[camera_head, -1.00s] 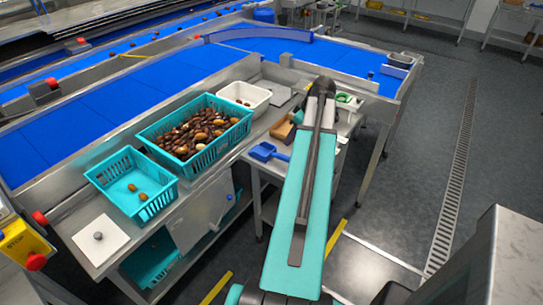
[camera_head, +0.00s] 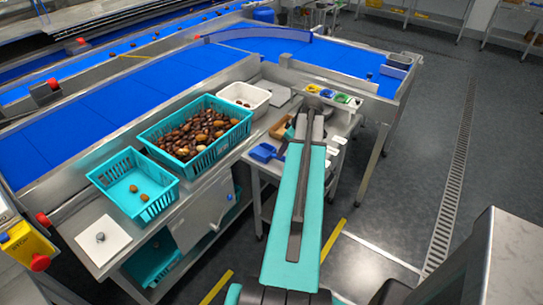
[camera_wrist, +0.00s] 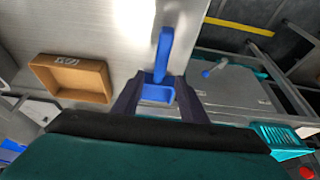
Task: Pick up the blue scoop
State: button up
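The blue scoop (camera_head: 263,152) lies on the small steel side table in the head view, just left of my arm. In the wrist view the blue scoop (camera_wrist: 164,50) has its handle pointing up the picture and its pan at the lower end. My gripper (camera_wrist: 158,88) is open there, with one dark finger on each side of the pan in the picture. I see gaps between fingers and scoop, and cannot tell how high the fingertips are above it.
A tan tray (camera_wrist: 75,78) lies left of the scoop in the wrist view. Small coloured cups (camera_head: 327,93) stand behind my arm.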

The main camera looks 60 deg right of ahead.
aim_at(273, 156)
jog(key=shift+w+f, duration=0.15)
jog(key=shift+f, duration=0.2)
jog(key=shift+p+x, duration=1.35)
jog(key=shift+x, duration=1.25)
jog(key=shift+f, duration=0.1)
jog(key=shift+s, duration=0.2)
jog(key=shift+c, duration=0.3)
grip_shut()
